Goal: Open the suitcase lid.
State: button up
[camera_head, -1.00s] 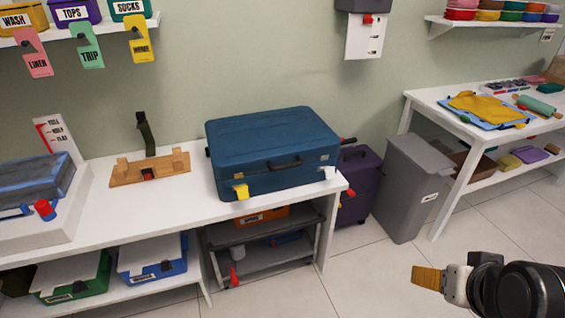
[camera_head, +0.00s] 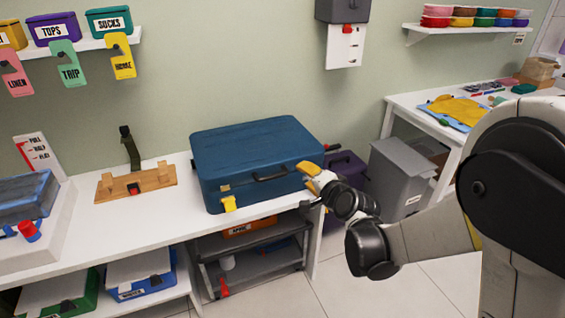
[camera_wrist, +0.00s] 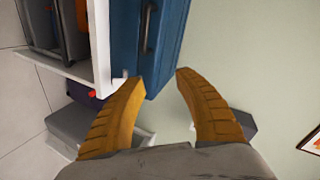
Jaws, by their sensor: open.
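The blue suitcase (camera_head: 255,160) lies flat on the white table with its lid closed. Its dark handle (camera_head: 271,174) is on the front face, with a yellow tag (camera_head: 229,203) near the left front corner. My gripper (camera_head: 308,176) is at the suitcase's right front corner, its orange fingers close to the lid edge; contact cannot be told. In the wrist view my gripper (camera_wrist: 158,85) is open with nothing between the tips, and the suitcase (camera_wrist: 170,35) is just beyond them with its handle (camera_wrist: 148,28) showing. The right latch is hidden behind my gripper.
The white table (camera_head: 180,225) also holds a wooden stand (camera_head: 137,182) on the left. A grey bin (camera_head: 400,180) and a purple case (camera_head: 345,168) stand to the right.

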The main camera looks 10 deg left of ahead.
aim_at(273, 176)
jog(key=w+a+f+m+t+y, duration=0.15)
jog(key=a+f+m, duration=0.25)
jog(key=a+f, duration=0.4)
jog(key=b+x, duration=0.1)
jog(key=x, duration=0.2)
jog(key=f+x, duration=0.1)
jog(key=x, duration=0.2)
jog(key=d+b+x, duration=0.1)
jog(key=x, duration=0.3)
jog(key=shift+w+f+b, duration=0.2)
jog(key=shift+f+b, duration=0.05)
jog(key=shift+b, duration=0.1)
jog(key=shift+w+a, duration=0.3)
jog(key=shift+w, duration=0.05)
jog(key=shift+r, duration=0.1)
grip_shut()
